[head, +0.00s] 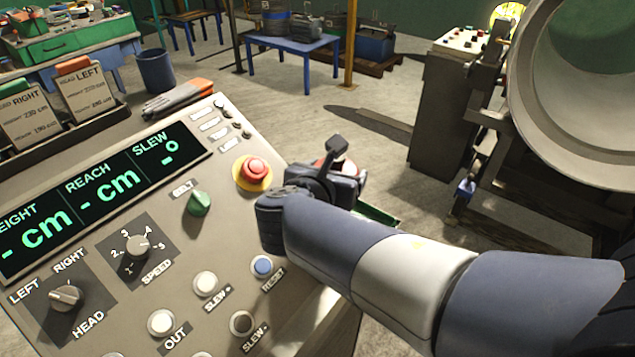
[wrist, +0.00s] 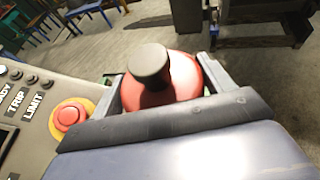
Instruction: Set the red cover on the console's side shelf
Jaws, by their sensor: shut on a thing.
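The red cover (wrist: 185,78) is a rounded red piece with a dark knob on top. In the wrist view it sits between the two fingers of my gripper (wrist: 163,80), which is shut on it. In the head view my gripper (head: 338,168) is just past the console's right edge, and only a little red shows behind its dark parts. The console (head: 225,255) fills the left and front. A green edge (head: 378,214) beside the console, below my gripper, may be the side shelf; my arm hides most of it.
A red stop button (head: 254,169) on a yellow ring stands on the console near my gripper. Gloves (head: 180,98) lie at the console's back edge. A grey cabinet (head: 440,110) and a large round drum (head: 590,90) stand at the right. Open floor lies beyond the console.

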